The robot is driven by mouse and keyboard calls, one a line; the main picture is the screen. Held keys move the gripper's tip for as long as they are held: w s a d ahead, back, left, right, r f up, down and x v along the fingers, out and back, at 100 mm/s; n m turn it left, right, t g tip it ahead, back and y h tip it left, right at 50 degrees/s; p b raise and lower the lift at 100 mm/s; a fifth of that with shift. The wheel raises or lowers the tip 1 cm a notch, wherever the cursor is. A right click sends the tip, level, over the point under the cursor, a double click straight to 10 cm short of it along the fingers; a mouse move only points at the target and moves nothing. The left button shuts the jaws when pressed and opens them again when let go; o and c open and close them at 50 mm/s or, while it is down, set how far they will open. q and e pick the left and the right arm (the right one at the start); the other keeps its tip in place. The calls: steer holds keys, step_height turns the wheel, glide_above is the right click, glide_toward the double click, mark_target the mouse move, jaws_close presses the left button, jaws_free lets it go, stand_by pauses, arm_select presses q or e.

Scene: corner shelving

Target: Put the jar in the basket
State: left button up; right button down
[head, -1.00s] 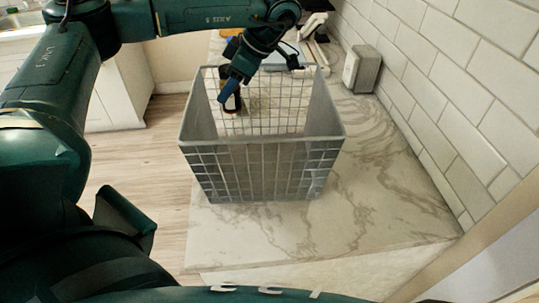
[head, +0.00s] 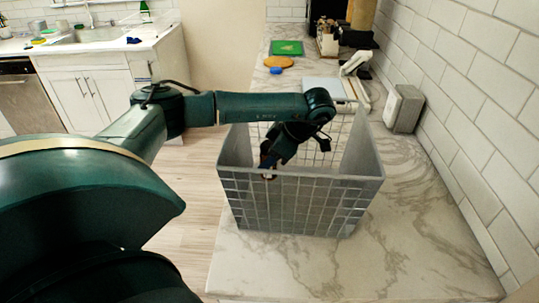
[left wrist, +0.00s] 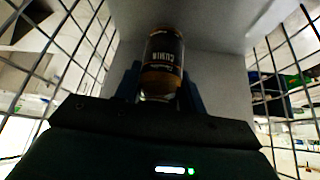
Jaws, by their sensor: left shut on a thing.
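The grey basket (head: 345,205) stands on the marble counter, with wire mesh sides and solid end walls. My left gripper (head: 268,168) reaches down into the basket from above, its fingers partly hidden behind the near rim. In the left wrist view the jar (left wrist: 163,62), with a dark label and an orange-brown body, sits between the two blue fingers (left wrist: 162,88). The gripper is shut on it. A grey basket wall (left wrist: 225,60) is behind the jar, and mesh is on both sides. Whether the jar touches the basket floor cannot be told. My right gripper is not in view.
A grey box-like appliance (head: 403,108) stands by the tiled wall, right of the basket. Behind are a green board (head: 286,47), an orange round board (head: 278,62) and a white scale-like thing (head: 323,88). The counter in front is clear.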

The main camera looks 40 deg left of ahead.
arm_select(q)
steer(key=shift+f, duration=1.6)
steer(key=o, duration=1)
steer(key=shift+o, duration=0.2)
steer(key=v, duration=0.7)
steer(key=shift+r, duration=0.3)
steer(key=shift+w+d, duration=0.1)
